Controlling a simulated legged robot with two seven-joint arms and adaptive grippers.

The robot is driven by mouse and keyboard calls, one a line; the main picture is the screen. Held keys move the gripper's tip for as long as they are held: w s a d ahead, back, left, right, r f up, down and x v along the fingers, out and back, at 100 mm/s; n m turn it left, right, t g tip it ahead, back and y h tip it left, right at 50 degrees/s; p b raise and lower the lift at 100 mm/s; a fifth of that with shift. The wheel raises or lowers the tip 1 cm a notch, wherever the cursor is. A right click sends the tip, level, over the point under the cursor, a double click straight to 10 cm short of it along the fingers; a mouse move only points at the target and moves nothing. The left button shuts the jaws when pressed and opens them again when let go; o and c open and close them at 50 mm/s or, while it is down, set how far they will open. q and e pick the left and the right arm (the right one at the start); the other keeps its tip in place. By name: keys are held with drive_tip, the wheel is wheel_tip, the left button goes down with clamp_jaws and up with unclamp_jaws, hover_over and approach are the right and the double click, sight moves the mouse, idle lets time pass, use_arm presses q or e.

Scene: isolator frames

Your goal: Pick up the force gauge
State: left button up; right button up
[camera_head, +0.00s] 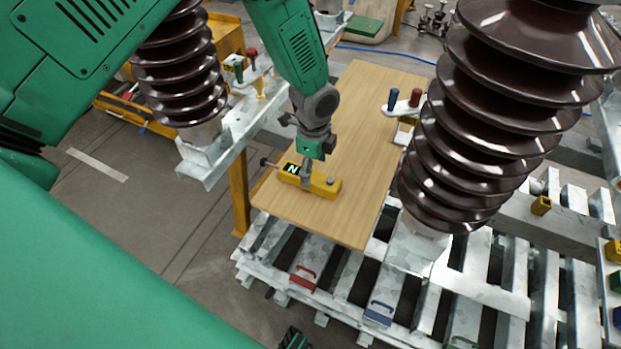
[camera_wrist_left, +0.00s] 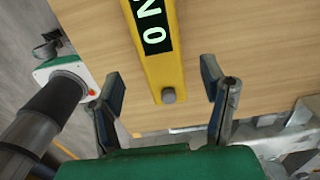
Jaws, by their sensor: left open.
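The force gauge (camera_head: 318,184) is a yellow bar with a black label, lying on a wooden board (camera_head: 345,225). In the left wrist view the gauge (camera_wrist_left: 166,67) runs down from the top edge, showing green-white characters and a grey knob at its end. My left gripper (camera_head: 307,182) is over the gauge in the head view and hides part of it. In the left wrist view the left gripper (camera_wrist_left: 162,90) is open, with one finger on each side of the gauge's end and a gap to both. My right gripper is not clearly seen.
Large brown ribbed insulators stand left (camera_head: 180,75) and right (camera_head: 480,130) of the board. A holder with blue and red handles (camera_head: 403,103) sits at the board's right edge. Slatted metal framing (camera_head: 340,275) lies in front, with red (camera_head: 303,278) and blue (camera_head: 379,313) handled pieces.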

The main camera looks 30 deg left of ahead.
sight(314, 176)
use_arm(q)
drive_tip(key=f, duration=0.5)
drive_tip(key=shift+w, duration=0.2)
clamp_jaws()
drive_tip(key=shift+r, duration=0.1)
drive_tip(key=shift+r, duration=0.1)
